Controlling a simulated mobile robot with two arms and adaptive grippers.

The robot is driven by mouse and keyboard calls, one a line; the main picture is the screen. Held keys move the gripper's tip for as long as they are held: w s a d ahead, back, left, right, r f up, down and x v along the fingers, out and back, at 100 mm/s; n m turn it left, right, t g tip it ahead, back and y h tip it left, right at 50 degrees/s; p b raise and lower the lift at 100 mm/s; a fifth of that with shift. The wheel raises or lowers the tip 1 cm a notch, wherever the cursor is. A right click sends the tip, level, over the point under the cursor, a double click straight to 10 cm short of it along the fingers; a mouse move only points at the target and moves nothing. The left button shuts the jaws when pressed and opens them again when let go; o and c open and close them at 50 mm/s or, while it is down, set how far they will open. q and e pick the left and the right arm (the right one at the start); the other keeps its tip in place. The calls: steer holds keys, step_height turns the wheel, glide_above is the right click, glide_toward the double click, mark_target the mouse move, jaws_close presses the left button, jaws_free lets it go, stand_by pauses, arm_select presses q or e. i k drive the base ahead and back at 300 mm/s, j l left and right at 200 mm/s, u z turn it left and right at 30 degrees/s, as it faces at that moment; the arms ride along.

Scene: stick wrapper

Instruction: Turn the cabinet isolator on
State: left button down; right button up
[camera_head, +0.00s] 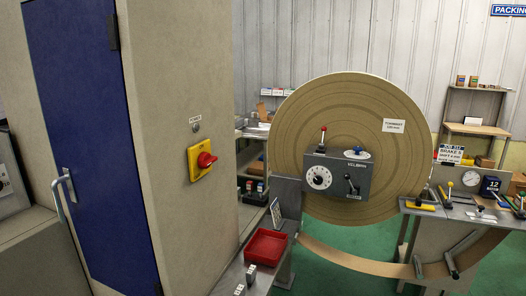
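The cabinet isolator is a red rotary knob (206,160) on a yellow plate (195,172), mounted on the side of a tall beige cabinet (175,60). The knob's grip looks roughly level, pointing to the right; its on or off marking is too small to read. A small round lamp (195,128) with a little label sits above the plate; I cannot tell if it is lit. A blue door (80,120) with a metal handle (64,190) is on the cabinet's left face. Neither of my grippers is in view.
A large brown reel (400,90) with a grey control box (337,176) stands right of the cabinet. A red tray (266,246) sits on a grey bench below the isolator. A tool bench (470,205) is at right. Nothing blocks the isolator's front.

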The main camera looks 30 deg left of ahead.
mark_target(205, 159)
steer(key=i+l+u, duration=0.1)
steer(key=i+u, duration=0.15)
steer(key=i, duration=0.2)
steer(key=i+l+u, duration=0.25)
steer(key=i, duration=0.2)
steer(key=i+l+u, duration=0.1)
steer(key=u, duration=0.3)
steer(key=i+l+u, duration=0.15)
steer(key=i+u, duration=0.15)
steer(key=u, duration=0.15)
steer(key=i+l+u, duration=0.15)
steer(key=u, duration=0.25)
steer(key=i+l+u, duration=0.15)
steer(key=l+u, duration=0.15)
steer(key=u, duration=0.15)
